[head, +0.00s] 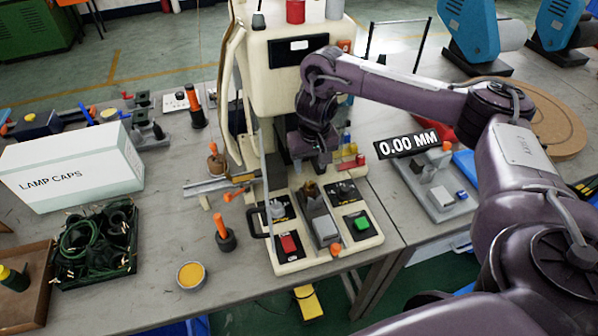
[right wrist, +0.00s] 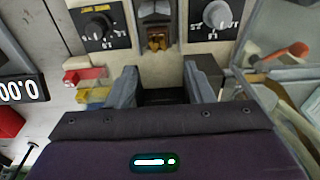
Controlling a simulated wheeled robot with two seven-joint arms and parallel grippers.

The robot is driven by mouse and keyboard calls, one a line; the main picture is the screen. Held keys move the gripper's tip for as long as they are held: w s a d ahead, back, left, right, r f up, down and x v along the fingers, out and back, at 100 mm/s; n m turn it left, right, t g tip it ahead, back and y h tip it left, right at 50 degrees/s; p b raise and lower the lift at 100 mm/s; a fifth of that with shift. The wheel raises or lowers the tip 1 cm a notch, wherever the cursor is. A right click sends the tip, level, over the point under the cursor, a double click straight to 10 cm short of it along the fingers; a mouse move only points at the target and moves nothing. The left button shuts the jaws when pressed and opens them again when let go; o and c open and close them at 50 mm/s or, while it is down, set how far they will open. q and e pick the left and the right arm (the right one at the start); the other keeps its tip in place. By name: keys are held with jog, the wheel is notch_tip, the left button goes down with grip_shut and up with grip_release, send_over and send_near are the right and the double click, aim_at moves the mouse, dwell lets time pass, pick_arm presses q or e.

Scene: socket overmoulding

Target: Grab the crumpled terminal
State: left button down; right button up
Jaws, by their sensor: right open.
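A small brass-coloured piece (right wrist: 157,42) sits in the metal holder between the two dials of the cream machine. It is probably the crumpled terminal, but it is too small to tell its shape. In the head view a brownish piece (head: 309,190) shows at the same place, just below my right gripper (head: 316,158). In the right wrist view my right gripper (right wrist: 160,82) is open, with nothing seen between its two fingers. The brass piece lies beyond the fingertips, apart from them. My left gripper is not in view.
The cream machine (head: 285,93) rises close behind my right gripper. Its base carries a red button (head: 289,244) and a green button (head: 362,223). A white lamp caps box (head: 75,165) and a black crate of cables (head: 95,245) stand left. A measuring display (head: 408,142) stands right.

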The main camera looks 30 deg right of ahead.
aim_at(310, 182)
jog(key=shift+s+f, duration=0.25)
jog(key=shift+f, duration=0.15)
notch_tip(310, 182, down, 2)
jog(key=shift+s+d+f+p, duration=0.1)
jog(key=shift+s+f+p, duration=0.1)
jog(key=shift+p, duration=0.2)
jog(key=f, duration=0.1)
jog(key=w+f, duration=0.1)
jog(key=f, duration=0.1)
jog(key=shift+f, duration=0.4)
grip_shut()
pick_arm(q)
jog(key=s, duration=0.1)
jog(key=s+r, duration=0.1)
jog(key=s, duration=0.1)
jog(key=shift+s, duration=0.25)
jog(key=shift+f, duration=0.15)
pick_arm(e)
jog(key=shift+s+r, duration=0.1)
